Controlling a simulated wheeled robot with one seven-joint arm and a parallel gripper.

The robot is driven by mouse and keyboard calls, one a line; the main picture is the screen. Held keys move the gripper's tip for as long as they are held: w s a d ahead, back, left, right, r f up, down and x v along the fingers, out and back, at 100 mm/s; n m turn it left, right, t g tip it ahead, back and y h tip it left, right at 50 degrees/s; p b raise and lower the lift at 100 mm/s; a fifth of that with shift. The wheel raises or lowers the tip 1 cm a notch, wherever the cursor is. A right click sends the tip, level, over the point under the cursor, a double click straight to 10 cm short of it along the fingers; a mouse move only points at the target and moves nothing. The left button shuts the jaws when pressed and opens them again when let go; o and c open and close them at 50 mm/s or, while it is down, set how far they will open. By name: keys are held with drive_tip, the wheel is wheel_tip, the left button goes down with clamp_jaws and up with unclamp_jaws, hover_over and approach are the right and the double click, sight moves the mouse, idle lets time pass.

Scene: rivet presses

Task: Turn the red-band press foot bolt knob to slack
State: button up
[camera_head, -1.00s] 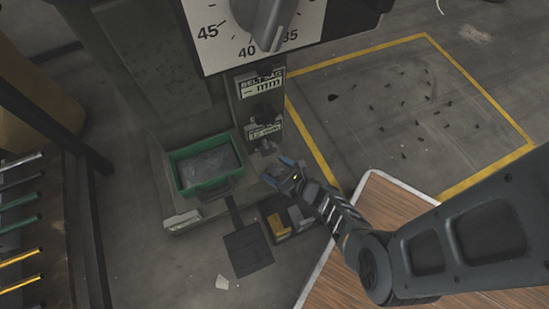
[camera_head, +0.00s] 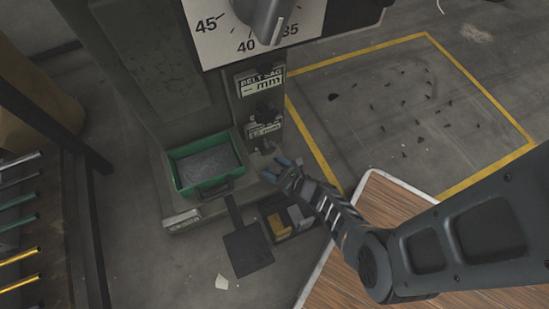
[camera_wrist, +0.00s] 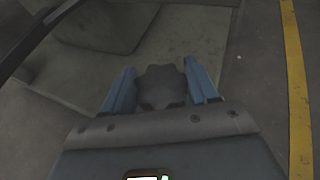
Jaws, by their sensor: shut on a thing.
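A dark grey lobed knob (camera_wrist: 160,87) sits between the two blue fingers of my gripper (camera_wrist: 162,90) in the wrist view. The fingers are shut on its sides. In the head view my gripper (camera_head: 276,168) is low at the front right of the grey-green press (camera_head: 140,85), by its foot; the held knob is not clearly visible there. I see no red band on the press in these frames. A plate on the column reads "BELT SAG" (camera_head: 262,82), with dark fittings below it.
A green tray (camera_head: 228,184) stands on the press base left of my gripper. A dark box with yellow and grey parts (camera_head: 280,228) and a black flat plate (camera_head: 248,250) lie in front. A wooden top (camera_head: 385,205) is at the right. Yellow-lined floor behind is largely open.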

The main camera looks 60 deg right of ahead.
drive_tip(key=shift+n+y, duration=0.4)
drive_tip(key=n+y, duration=0.4)
drive_tip(key=y, duration=0.1)
drive_tip(key=shift+d+n+g+y, duration=0.1)
drive_tip(key=shift+n+g+y, duration=0.2)
drive_tip(key=shift+n, duration=0.1)
drive_tip(key=shift+n+g+y, duration=0.6)
drive_tip(key=shift+n+y, duration=0.8)
drive_tip(key=shift+y, duration=0.1)
drive_tip(key=shift+n+g+y, duration=0.3)
drive_tip(key=shift+n+y, duration=0.2)
drive_tip(key=o, duration=1)
drive_tip(key=shift+c, duration=0.2)
drive_tip(key=p+v, duration=0.2)
drive_tip(key=v, duration=0.5)
drive_tip(key=shift+s+d+r, duration=0.15)
drive_tip(key=shift+s+r, duration=0.05)
drive_tip(key=shift+s, duration=0.1)
